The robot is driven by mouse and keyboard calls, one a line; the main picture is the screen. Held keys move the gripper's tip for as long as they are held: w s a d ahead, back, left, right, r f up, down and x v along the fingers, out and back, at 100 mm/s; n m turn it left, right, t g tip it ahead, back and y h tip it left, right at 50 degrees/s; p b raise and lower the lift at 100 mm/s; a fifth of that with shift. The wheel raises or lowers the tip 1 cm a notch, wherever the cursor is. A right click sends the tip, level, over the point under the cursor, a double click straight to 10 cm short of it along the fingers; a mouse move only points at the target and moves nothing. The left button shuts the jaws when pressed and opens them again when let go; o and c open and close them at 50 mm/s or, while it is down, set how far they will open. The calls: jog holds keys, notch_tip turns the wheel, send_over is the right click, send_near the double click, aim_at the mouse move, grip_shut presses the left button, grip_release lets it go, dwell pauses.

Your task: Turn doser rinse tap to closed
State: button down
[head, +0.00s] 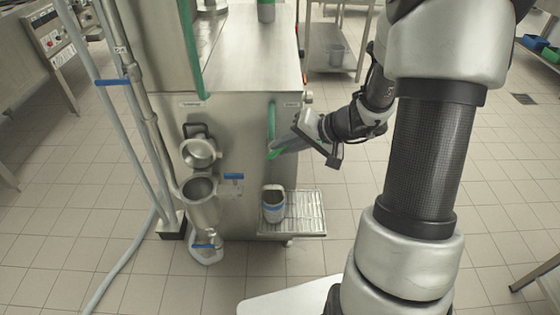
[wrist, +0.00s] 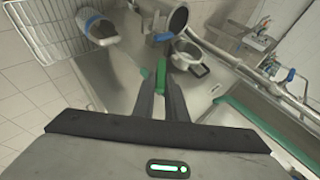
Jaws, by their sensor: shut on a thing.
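My gripper (head: 284,145) is at the upper right of the steel machine's front panel. In the wrist view its fingers (wrist: 160,84) are closed around a slim green handle (wrist: 161,75). In the head view a green upright piece (head: 271,122) shows just above the fingers, below a small label. The fingers hide part of the held piece, and I cannot read the label. A blue-handled tap (head: 233,177) sits lower on the panel, beside the round metal spout; it also shows in the wrist view (wrist: 163,37).
A cup with a blue band (head: 273,204) stands on the wire drip grid (head: 306,213) below my gripper. Pipes and a hose (head: 118,134) run along the left side. Tiled floor lies clear at right.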

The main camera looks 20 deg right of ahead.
jog(key=shift+s+d+f+m+t+y+b, duration=0.1)
jog(key=shift+d+f+m+t+y+b, duration=0.15)
jog(key=shift+f+m+t+y+b, duration=0.6)
jog(key=shift+d+f+t+y+b, duration=0.25)
jog(key=shift+t+y+b, duration=0.25)
jog(key=shift+y+b, duration=0.95)
jog(key=shift+s+d+f+m+t+y+b, duration=0.15)
jog(key=shift+f+m+t+y+b, duration=0.55)
jog(key=shift+y, duration=0.7)
jog(key=shift+w+r, duration=0.1)
jog(key=shift+r, duration=0.05)
jog(key=c, duration=1.8)
grip_release()
